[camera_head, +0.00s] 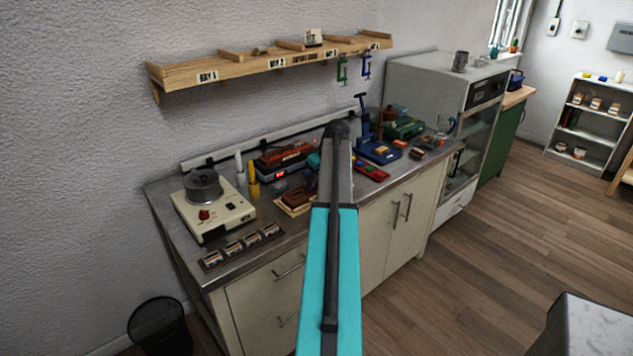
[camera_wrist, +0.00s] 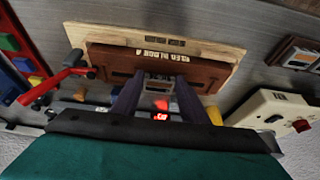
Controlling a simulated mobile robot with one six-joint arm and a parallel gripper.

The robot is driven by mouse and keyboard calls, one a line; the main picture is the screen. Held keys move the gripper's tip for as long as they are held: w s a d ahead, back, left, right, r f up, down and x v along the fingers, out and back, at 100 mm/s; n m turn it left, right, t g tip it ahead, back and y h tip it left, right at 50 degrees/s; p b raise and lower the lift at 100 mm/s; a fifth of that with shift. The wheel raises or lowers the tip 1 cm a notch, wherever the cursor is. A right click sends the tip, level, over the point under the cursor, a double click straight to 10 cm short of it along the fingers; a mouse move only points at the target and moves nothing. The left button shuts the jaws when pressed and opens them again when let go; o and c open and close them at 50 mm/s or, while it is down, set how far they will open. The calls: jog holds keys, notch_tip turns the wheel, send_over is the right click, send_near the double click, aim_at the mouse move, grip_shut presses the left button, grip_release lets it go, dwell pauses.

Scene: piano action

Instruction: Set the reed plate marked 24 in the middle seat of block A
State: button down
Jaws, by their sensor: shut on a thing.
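Reed block A (camera_wrist: 215,76) is a red-brown wooden block on a pale wood board (camera_wrist: 225,50) in the wrist view. Its lettering reads REED BLOCK A. Dark slots show to the left and right on it; its middle is hidden behind my fingers and the held piece. My gripper (camera_wrist: 158,80) is shut on a small pale plate (camera_wrist: 158,84), in line with the block's middle. I cannot read its number or tell whether it touches the block. In the head view the block (camera_head: 296,198) shows left of my arm, which hides my gripper.
A dark strip with several labelled pieces (camera_head: 241,247) lies at the bench's front left, beside a cream device with a round pot (camera_head: 203,187). A red device (camera_head: 285,158) with a lit display stands behind the block. Red and blue items crowd the right side.

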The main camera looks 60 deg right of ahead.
jog(key=shift+f, duration=0.1)
jog(key=c, duration=1)
grip_release()
jog(key=shift+s, duration=0.1)
jog(key=b+v, duration=0.3)
jog(key=v, duration=1)
jog(key=shift+r, duration=0.4)
jog(key=shift+r, duration=0.1)
